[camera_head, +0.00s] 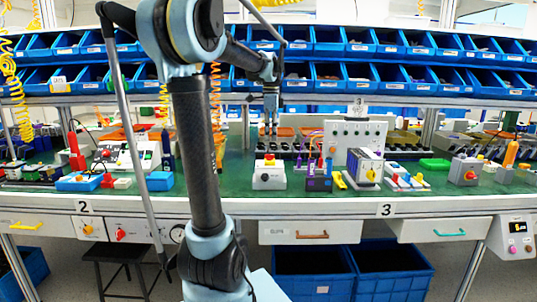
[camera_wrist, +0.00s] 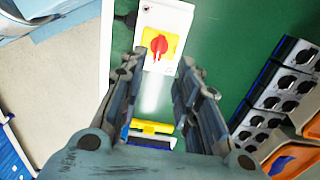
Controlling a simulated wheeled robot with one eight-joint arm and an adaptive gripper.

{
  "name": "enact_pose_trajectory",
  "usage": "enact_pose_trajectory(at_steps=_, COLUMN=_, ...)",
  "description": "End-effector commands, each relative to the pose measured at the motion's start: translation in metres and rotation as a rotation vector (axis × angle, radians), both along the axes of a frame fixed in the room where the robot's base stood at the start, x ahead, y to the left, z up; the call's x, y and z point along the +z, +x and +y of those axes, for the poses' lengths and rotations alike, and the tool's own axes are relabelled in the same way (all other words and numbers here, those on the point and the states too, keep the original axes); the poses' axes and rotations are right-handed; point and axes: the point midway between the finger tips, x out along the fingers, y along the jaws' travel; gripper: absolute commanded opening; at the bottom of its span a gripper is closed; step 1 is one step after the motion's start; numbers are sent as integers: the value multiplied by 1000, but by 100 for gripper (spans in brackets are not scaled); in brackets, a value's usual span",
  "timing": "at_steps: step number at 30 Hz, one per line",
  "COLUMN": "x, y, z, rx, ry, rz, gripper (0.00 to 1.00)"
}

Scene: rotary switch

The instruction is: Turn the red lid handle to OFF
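The red handle (camera_wrist: 158,46) sits on a yellow plate on top of a white box (camera_wrist: 172,20), at the upper middle of the wrist view. In the head view the white box (camera_head: 268,181) stands on the green bench near its front edge, with the red handle (camera_head: 269,159) small on top. My gripper (camera_head: 270,132) points down above and behind the box in the head view. In the wrist view my gripper (camera_wrist: 162,72) is open, its two fingers apart with nothing held between them. The handle appears just beyond the fingertips, apart from them. Its markings are too small to read.
A grey box with black knobs (camera_head: 371,168) and a purple-and-black device (camera_head: 318,180) stand right of the white box. Rows of blue bins (camera_head: 345,78) line the back. In the wrist view, black-knobbed modules (camera_wrist: 279,88) lie at right. Green bench left of the box is clear.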

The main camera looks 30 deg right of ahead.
Motion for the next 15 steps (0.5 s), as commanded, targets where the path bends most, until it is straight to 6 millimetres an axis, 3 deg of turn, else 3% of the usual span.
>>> enact_pose_trajectory(at_steps=9, x=-52, y=0, z=0, rx=1, ry=0, rz=0, gripper=30)
enact_pose_trajectory(at_steps=15, x=-73, y=0, z=0, rx=1, ry=0, rz=0, gripper=30)
